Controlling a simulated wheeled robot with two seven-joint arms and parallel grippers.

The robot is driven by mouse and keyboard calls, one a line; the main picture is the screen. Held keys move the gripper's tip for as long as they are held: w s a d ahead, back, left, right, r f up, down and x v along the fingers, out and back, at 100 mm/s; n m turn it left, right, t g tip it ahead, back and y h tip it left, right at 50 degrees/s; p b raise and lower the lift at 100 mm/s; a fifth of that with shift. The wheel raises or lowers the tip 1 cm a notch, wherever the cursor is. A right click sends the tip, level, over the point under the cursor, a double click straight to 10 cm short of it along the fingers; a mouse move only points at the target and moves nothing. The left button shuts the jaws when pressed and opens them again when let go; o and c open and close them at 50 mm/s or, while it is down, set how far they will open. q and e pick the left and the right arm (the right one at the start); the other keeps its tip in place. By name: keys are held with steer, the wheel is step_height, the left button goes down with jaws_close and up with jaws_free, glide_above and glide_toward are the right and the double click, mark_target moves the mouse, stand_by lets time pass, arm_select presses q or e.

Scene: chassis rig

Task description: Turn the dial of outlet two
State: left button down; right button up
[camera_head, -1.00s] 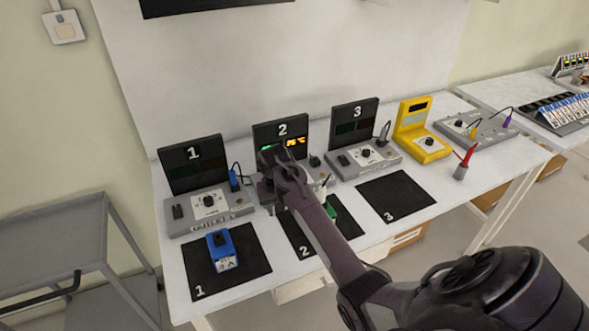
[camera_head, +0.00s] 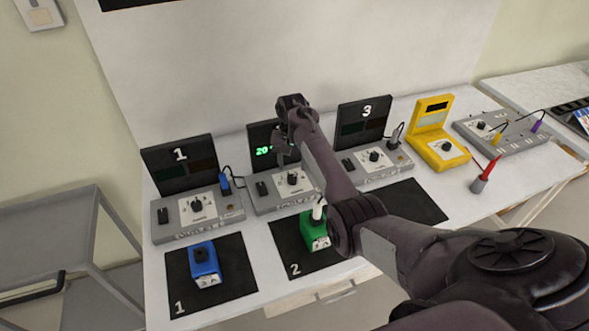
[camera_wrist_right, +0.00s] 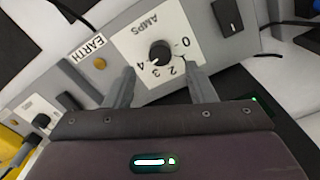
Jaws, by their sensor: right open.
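Outlet two is a grey box (camera_head: 263,203) with a dark upright screen behind it, showing green digits (camera_head: 264,151). Its black dial (camera_head: 293,178) sits on a white scale plate; in the right wrist view the dial (camera_wrist_right: 161,53) has AMPS and numbers around it. I cannot tell which number it points to. My right gripper (camera_head: 285,155) is above and behind the dial in the head view, covering part of the screen. In the wrist view the right gripper (camera_wrist_right: 162,82) is open, its fingers apart on either side below the dial, with nothing between them. My left gripper is not in view.
Outlet one (camera_head: 197,214) is at left and outlet three (camera_head: 380,165) at right. A green box (camera_head: 313,236) with a white plug lies on mat 2, and a blue box (camera_head: 204,262) on mat 1. A yellow meter (camera_head: 437,145) and red-handled tool (camera_head: 485,175) stand further right.

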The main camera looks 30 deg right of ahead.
mark_target(292, 177)
step_height(292, 177, down, 4)
steer(key=shift+w+d+f, duration=0.1)
steer(key=shift+d+f, duration=0.05)
steer(key=shift+f, duration=0.5)
steer(key=c, duration=0.5)
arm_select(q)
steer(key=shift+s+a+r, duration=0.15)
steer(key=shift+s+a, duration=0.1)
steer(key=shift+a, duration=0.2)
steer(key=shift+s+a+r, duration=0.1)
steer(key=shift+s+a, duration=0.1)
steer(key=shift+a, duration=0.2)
arm_select(e)
steer(key=c, duration=0.5)
